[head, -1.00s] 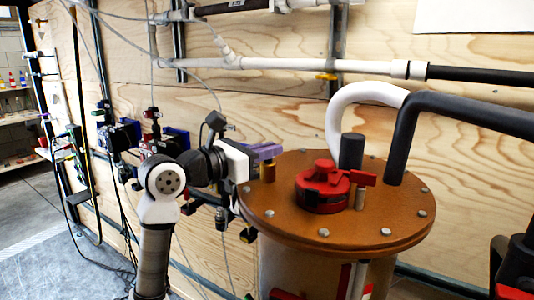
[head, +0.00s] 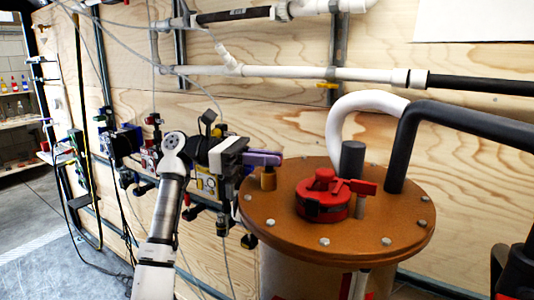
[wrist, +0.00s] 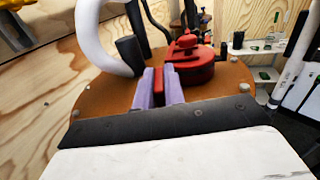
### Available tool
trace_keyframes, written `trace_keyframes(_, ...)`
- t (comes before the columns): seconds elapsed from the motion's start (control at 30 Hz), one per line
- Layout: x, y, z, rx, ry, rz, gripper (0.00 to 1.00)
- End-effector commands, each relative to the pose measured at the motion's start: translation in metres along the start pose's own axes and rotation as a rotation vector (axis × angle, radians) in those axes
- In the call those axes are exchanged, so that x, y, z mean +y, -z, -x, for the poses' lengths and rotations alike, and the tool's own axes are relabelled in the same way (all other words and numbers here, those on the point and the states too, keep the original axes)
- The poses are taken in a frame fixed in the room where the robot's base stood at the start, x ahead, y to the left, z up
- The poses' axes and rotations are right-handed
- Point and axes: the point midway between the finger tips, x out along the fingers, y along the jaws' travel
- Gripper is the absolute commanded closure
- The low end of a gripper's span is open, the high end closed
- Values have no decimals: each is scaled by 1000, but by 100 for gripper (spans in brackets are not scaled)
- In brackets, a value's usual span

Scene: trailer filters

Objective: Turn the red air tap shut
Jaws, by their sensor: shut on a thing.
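My gripper (head: 264,159) has purple fingers and is at the left rim of the brown round filter lid (head: 285,222), just above a small brass fitting (head: 268,181). In the wrist view the fingers (wrist: 158,88) are closed on the narrow red air tap (wrist: 171,84), which stands between them. In the head view the fingers hide most of the tap. A larger round red cap (head: 322,202) sits on the lid to the right, apart from my gripper. It also shows beyond the fingers in the wrist view (wrist: 192,68).
A red lever (head: 362,187) on a brass post stands beside the cap. A dark stub (head: 352,160), a white curved hose (head: 338,130) and a thick black pipe (head: 400,140) rise behind. Valves and cables crowd the wall at left. Open floor (head: 40,235) lies at far left.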

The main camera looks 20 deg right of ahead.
Motion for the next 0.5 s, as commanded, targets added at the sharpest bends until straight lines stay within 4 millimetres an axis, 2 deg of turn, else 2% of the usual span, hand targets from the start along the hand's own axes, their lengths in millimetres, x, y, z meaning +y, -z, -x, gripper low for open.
trace_keyframes(0.2, 1, -2, -1, 1, 124, 0, 100)
trace_keyframes(0.5, 1, -1, -1, 2, 203, 0, 100)
